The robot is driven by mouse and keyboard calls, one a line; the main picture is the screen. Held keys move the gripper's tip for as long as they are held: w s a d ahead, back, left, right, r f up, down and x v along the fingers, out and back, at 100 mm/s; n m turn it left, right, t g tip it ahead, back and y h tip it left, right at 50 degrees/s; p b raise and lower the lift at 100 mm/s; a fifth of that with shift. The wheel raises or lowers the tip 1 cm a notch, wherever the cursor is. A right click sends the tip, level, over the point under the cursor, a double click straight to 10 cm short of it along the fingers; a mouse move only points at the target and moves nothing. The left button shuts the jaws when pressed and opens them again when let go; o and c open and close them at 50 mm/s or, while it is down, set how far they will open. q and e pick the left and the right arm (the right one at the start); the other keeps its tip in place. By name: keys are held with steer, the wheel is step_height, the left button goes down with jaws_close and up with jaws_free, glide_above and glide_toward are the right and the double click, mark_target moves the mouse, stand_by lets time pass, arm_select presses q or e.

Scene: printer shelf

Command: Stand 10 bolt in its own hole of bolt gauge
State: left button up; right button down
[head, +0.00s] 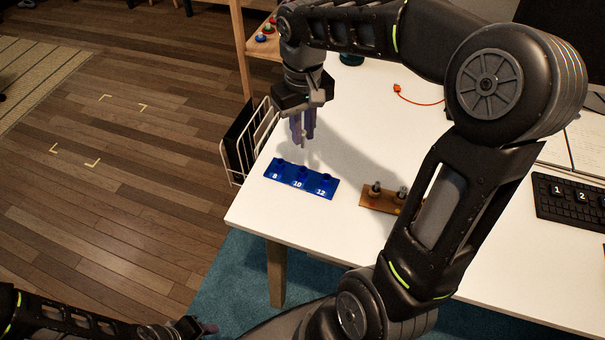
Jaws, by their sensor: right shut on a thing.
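The blue bolt gauge (318,193) lies on the white table near its left edge, with holes marked 8, 10 and 12 in a row. My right gripper (303,136) points down above and behind the gauge and is shut on a small grey bolt, taken as the 10 bolt (306,148). The bolt hangs roughly upright, apart from the gauge, near the middle hole in the picture; its exact alignment cannot be told. My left gripper (207,328) is low at the bottom edge, away from the table, and its jaws are unclear.
A brown wooden rack (369,200) with two upright bolts stands right of the gauge, partly behind my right arm. The table in front of the gauge is clear.

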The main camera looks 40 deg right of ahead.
mark_target(302, 147)
steer(key=shift+f, duration=3.15)
steer(key=shift+f, duration=1.85)
steer(key=shift+f, duration=0.15)
steer(key=c, duration=1.4)
jaws_free()
steer(key=shift+o, duration=0.2)
